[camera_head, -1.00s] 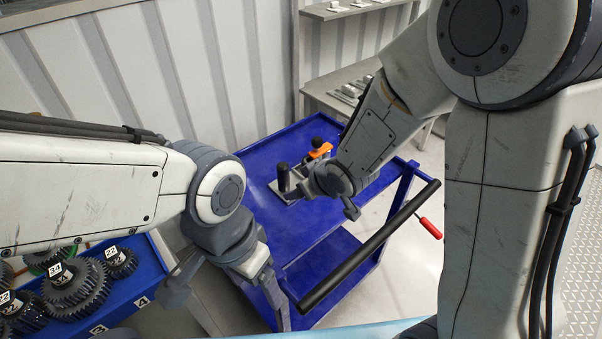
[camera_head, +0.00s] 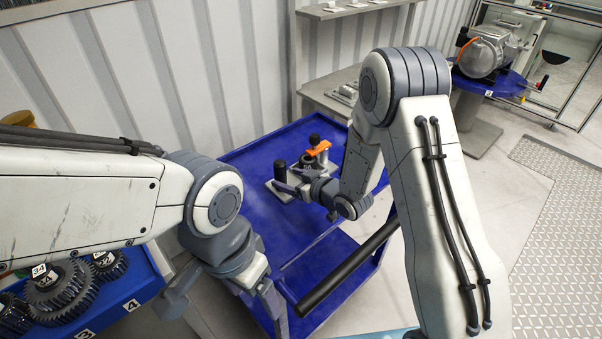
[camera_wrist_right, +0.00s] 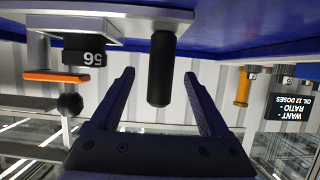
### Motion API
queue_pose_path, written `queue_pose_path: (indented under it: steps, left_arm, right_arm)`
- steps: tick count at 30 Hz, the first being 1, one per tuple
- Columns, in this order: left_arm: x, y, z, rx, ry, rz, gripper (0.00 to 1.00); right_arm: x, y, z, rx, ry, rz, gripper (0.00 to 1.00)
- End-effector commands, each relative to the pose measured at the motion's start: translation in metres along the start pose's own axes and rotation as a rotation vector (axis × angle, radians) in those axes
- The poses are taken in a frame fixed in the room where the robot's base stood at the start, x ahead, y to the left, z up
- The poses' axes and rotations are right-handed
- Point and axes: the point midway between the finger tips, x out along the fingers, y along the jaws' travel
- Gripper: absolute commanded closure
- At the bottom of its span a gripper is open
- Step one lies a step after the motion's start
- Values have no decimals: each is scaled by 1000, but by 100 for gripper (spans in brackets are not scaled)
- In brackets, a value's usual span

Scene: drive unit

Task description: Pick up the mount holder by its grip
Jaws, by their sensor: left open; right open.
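The mount holder (camera_head: 282,193) stands on the blue cart, with an upright black grip (camera_head: 279,170), an orange lever and a black knob. My right gripper (camera_head: 289,181) is open beside it, low and close to the grip. In the right wrist view, which is upside down, the black grip (camera_wrist_right: 162,70) appears between the two spread fingers (camera_wrist_right: 159,78); I cannot tell whether it is fully between them or just beyond. The holder's orange lever (camera_wrist_right: 57,76) is to the left there. My left gripper (camera_head: 225,302) is open and empty, left of the cart.
The blue cart (camera_head: 245,215) has a black handle bar (camera_head: 345,268) at its front right. A blue bin with several numbered gears (camera_head: 60,285) is at lower left. A motor-like unit (camera_head: 487,52) is at upper right.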

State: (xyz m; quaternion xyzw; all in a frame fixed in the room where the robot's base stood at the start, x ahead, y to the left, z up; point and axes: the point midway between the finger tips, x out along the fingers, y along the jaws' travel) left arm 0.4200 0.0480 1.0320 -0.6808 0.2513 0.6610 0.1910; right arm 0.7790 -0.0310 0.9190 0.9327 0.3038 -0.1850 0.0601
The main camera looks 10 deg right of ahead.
Motion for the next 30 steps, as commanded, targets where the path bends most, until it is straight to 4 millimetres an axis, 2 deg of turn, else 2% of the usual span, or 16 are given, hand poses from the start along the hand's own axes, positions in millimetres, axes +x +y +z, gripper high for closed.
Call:
queue_pose_path:
  steps: [3, 7, 16, 17, 21, 23, 30]
  left_arm:
    - [-10, 1, 0, 0, 0, 0, 21]
    - [-12, 1, -1, 0, 0, 0, 21]
    - [-12, 1, -1, 0, 0, 0, 21]
    - [-12, 1, -1, 0, 0, 0, 21]
    - [-12, 1, -1, 0, 0, 0, 21]
    - [-12, 1, -1, 0, 0, 0, 21]
    - [-13, 1, -1, 0, 0, 0, 21]
  right_arm:
    - [19, -2, -2, 0, -2, -3, 21]
    - [36, -2, -1, -1, -1, -2, 21]
    - [44, -2, 0, 0, -1, 0, 21]
    - [44, -2, 0, 0, -1, 0, 25]
    - [44, -2, 0, 0, -1, 0, 78]
    - [44, -2, 0, 0, -1, 0, 100]
    - [44, -1, -5, -6, 9, 1, 100]
